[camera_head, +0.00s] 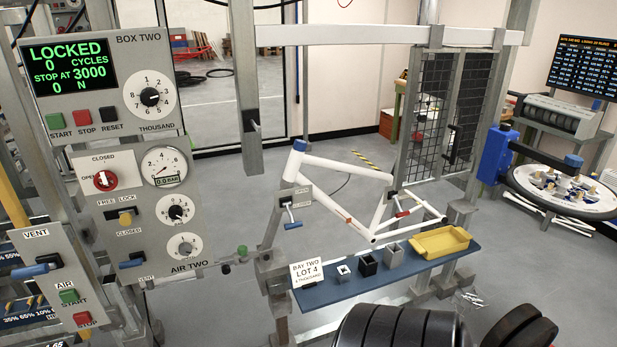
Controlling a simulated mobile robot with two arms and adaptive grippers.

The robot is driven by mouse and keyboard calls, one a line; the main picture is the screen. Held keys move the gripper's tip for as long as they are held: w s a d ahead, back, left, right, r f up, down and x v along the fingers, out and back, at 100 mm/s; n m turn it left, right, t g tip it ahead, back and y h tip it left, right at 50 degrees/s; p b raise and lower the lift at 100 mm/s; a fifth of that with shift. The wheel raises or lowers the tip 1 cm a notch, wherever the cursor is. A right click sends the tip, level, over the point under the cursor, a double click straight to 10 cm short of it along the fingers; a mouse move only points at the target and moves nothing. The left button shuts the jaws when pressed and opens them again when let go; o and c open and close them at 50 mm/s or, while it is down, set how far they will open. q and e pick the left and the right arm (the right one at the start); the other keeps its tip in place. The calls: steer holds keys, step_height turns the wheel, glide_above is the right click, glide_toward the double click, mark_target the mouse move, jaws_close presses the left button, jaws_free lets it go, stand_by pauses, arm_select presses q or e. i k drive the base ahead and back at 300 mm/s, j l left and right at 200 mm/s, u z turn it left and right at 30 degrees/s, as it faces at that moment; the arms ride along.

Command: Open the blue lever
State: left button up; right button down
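Several blue-handled levers show, and I cannot tell from the picture alone which one the task means. One blue lever (292,225) is on the grey post at the left end of the white bicycle frame (345,172), below a small label plate. Another blue lever (131,264) is at the bottom of the AIR TWO panel, beside a small VENT label. A third blue lever (30,270) is on the VENT panel at the lower left. Neither of my grippers is in view, and nothing touches these levers.
The BOX TWO panel (110,75) reads LOCKED. A blue shelf (345,285) bears small cups and a yellow tray (440,242). Dark round shapes (395,328) fill the bottom edge. A blue-and-black device (494,155) stands by a round table at right. Grey floor lies open behind.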

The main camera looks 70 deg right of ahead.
mark_target(292, 225)
steer(key=z, duration=1.9)
steer(key=k+l, duration=0.05)
steer(key=k, duration=0.05)
